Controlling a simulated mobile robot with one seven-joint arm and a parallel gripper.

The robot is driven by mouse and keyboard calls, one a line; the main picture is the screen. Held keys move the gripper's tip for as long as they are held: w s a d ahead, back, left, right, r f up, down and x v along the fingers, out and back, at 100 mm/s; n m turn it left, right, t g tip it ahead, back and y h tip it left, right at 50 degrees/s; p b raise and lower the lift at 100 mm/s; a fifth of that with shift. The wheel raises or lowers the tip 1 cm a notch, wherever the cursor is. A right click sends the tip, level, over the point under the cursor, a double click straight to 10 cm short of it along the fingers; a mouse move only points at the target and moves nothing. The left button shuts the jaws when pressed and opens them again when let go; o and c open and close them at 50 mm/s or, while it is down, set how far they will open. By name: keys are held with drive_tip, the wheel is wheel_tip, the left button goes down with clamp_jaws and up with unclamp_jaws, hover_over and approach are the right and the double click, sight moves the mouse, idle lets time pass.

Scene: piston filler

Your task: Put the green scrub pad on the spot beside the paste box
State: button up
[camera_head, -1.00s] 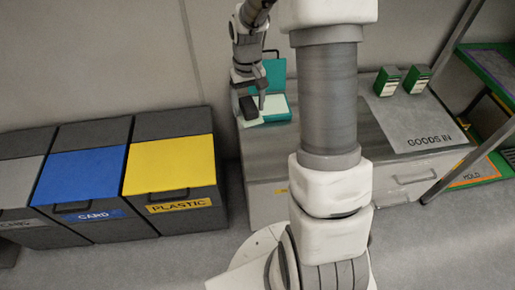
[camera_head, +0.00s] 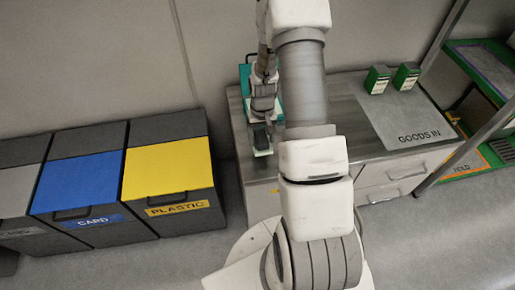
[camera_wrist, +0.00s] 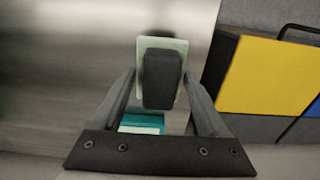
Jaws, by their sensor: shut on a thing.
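The green scrub pad (camera_wrist: 181,47) is a pale green rectangle with a black block (camera_wrist: 161,80) on it, seen in the wrist view. My gripper (camera_wrist: 160,75) is shut on it, one finger at each side. In the head view my gripper (camera_head: 262,127) is low over the left end of the steel bench, with the pad's pale edge (camera_head: 263,152) below it. I cannot tell whether the pad touches the bench. The teal paste box (camera_head: 245,75) is behind my gripper, partly hidden; it also shows in the wrist view (camera_wrist: 141,119). I cannot make out a marked spot.
The steel bench (camera_head: 240,115) has clear metal around the pad. A grey GOODS IN mat (camera_head: 400,115) with two green boxes (camera_head: 377,79) lies at its right. Bins, the nearest with a yellow lid (camera_head: 168,168), stand left of the bench. A shelf rack (camera_head: 480,70) is far right.

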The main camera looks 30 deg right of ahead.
sight(257, 148)
drive_tip(key=shift+w+a+f, duration=0.15)
drive_tip(key=shift+a+f, duration=0.3)
drive_tip(key=shift+a, duration=0.2)
drive_tip(key=shift+f+b, duration=0.5)
drive_tip(key=shift+f, duration=1.45)
drive_tip(key=shift+f, duration=0.15)
drive_tip(key=o, duration=1.2)
